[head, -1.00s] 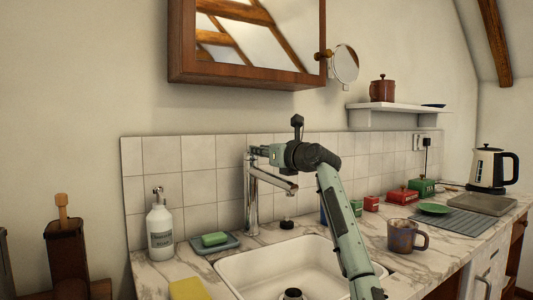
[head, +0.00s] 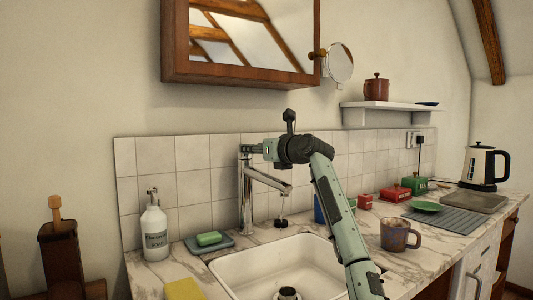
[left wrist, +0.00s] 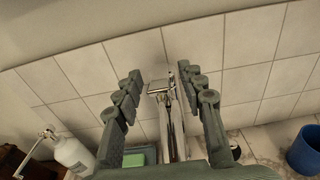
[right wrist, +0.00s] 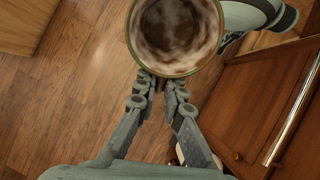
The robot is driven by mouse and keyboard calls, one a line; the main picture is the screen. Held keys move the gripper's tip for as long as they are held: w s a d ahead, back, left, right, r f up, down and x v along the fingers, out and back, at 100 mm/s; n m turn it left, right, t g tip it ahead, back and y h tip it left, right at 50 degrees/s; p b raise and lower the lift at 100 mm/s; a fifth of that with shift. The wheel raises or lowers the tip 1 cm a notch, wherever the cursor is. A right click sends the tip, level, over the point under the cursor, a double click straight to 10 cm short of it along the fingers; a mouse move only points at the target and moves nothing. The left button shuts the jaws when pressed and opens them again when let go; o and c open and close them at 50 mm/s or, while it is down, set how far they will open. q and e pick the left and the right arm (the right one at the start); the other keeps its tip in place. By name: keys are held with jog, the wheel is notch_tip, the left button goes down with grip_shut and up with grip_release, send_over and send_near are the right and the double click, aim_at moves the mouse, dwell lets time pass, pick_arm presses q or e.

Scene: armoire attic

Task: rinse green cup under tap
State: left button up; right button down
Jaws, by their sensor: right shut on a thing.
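The chrome tap (head: 247,195) stands behind the white sink (head: 262,268). My left gripper (head: 250,149) is at the top of the tap. In the left wrist view its fingers (left wrist: 159,74) are apart, one on each side of the tap's top (left wrist: 158,88); I cannot tell whether they touch it. Whether water runs is unclear. In the right wrist view my right gripper (right wrist: 160,82) is shut on a cup with a greenish rim and brown-stained inside (right wrist: 172,35), held above the wooden floor. This cup and gripper are not in the head view.
A brown-blue mug (head: 400,234) stands on the counter right of the sink. A soap bottle (head: 156,228), green soap on a dish (head: 208,239) and a yellow sponge (head: 185,289) are left of it. A ribbed mat (head: 450,222) and kettle (head: 482,166) are farther right. A mirrored cabinet (head: 245,42) hangs above.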

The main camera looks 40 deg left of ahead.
pick_arm(q)
jog(key=v, duration=1.2)
